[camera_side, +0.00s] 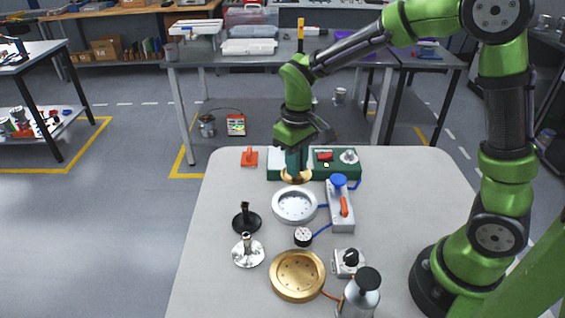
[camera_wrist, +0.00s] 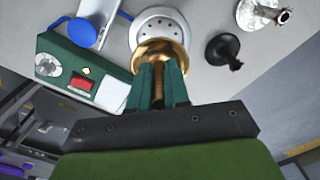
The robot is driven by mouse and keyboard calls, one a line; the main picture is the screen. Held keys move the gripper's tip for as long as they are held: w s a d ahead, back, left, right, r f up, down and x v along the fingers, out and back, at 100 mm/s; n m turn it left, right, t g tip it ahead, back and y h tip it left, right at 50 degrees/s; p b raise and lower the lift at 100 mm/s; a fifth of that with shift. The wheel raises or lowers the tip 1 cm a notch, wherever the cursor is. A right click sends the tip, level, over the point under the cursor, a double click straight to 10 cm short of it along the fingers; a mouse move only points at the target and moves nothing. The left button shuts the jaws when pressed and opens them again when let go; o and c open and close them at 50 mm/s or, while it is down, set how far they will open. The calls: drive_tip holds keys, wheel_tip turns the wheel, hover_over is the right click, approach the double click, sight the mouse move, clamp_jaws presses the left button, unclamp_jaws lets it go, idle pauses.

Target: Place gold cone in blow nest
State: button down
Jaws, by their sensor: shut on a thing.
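My gripper (camera_side: 296,168) points down and is shut on the gold cone (camera_side: 298,179), whose wide flange shows below the fingers. In the wrist view the green fingers (camera_wrist: 162,80) hold the gold cone (camera_wrist: 160,50). A round silver nest with holes (camera_side: 295,206) lies just in front of the cone. In the wrist view the cone overlaps the edge of this silver nest (camera_wrist: 158,22). A gold dish with holes (camera_side: 297,276) lies nearer the front. I cannot tell for certain which one is the blow nest.
A black cone (camera_side: 246,219) and a silver cone (camera_side: 248,251) stand left of the nests. A valve block with blue knob (camera_side: 341,205) stands right. A green box (camera_side: 335,162) lies behind. A gauge (camera_side: 303,236), knob block (camera_side: 348,262) and bottle (camera_side: 361,296) are nearer.

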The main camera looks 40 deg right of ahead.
wheel_tip(320, 180, down, 9)
drive_tip(key=shift+w+f, duration=0.1)
idle(0.3)
drive_tip(key=shift+f, duration=0.1)
drive_tip(key=c, duration=1.1)
unclamp_jaws()
